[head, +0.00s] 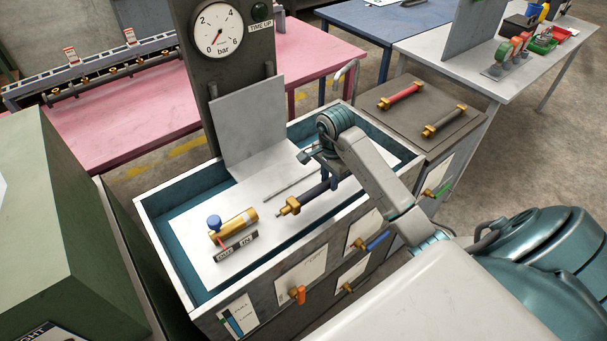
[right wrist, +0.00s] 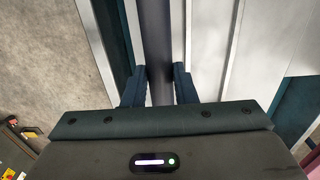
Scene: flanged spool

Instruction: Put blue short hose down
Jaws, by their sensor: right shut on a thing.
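The blue short hose (head: 314,193) is dark navy with a brass fitting at its left end. It lies level over the white plate in the open bench tray (head: 180,276); I cannot tell whether it touches the plate. My right gripper (head: 327,183) reaches down from above and is shut on the hose, hiding its right part. In the right wrist view, the dark hose (right wrist: 156,35) runs between the two blue fingers of my right gripper (right wrist: 159,88). My left gripper is not in view.
A brass cylinder with a blue knob (head: 237,224) lies on the plate left of the hose, and a thin grey rod (head: 291,183) behind it. A gauge panel (head: 222,70) stands behind. A red hose (head: 400,95) and a dark hose (head: 444,121) lie on the side top.

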